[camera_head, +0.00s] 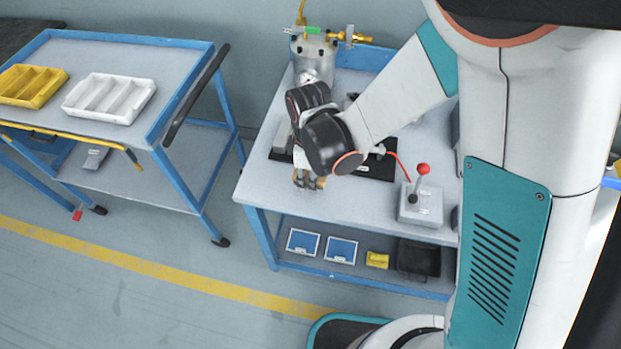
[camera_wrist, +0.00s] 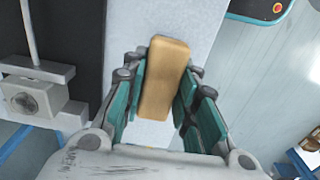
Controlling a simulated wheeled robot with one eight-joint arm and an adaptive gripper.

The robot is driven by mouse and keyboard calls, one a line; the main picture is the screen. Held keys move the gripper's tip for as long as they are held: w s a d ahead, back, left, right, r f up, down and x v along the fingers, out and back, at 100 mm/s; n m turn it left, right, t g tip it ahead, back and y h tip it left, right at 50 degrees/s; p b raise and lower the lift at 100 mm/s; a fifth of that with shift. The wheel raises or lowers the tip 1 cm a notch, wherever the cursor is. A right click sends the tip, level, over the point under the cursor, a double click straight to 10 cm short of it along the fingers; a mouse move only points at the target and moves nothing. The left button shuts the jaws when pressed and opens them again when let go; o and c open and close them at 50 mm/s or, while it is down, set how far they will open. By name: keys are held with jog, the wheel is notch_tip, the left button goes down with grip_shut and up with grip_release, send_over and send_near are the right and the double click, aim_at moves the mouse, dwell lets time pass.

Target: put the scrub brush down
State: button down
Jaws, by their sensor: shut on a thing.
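The scrub brush (camera_wrist: 164,78) shows in the wrist view as a tan, wood-coloured block with rounded edges. My gripper (camera_wrist: 162,95) is shut on it, with a teal-padded finger along each side. In the head view my gripper (camera_head: 308,181) points down over the front left part of the bench top (camera_head: 270,192), beside the black mat. Only a small tan bit of the brush shows there between the fingers. Its bristles are hidden, and I cannot tell whether it touches the bench.
A black mat (camera_head: 378,168) with a grey fixture (camera_wrist: 35,95) lies beside my gripper. A grey box with a red-knobbed lever (camera_head: 420,203) stands to the right, and a metal tank (camera_head: 313,62) behind. A blue cart (camera_head: 185,60) with yellow and white trays stands left, across a gap.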

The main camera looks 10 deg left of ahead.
jog(key=shift+f+b, duration=0.55)
jog(key=shift+f, duration=1.35)
jog(key=shift+f, duration=0.1)
jog(key=shift+f, duration=0.1)
jog(key=c, duration=1.3)
grip_release()
notch_tip(320, 180, up, 12)
jog(key=p, duration=0.4)
jog(key=shift+r, duration=0.25)
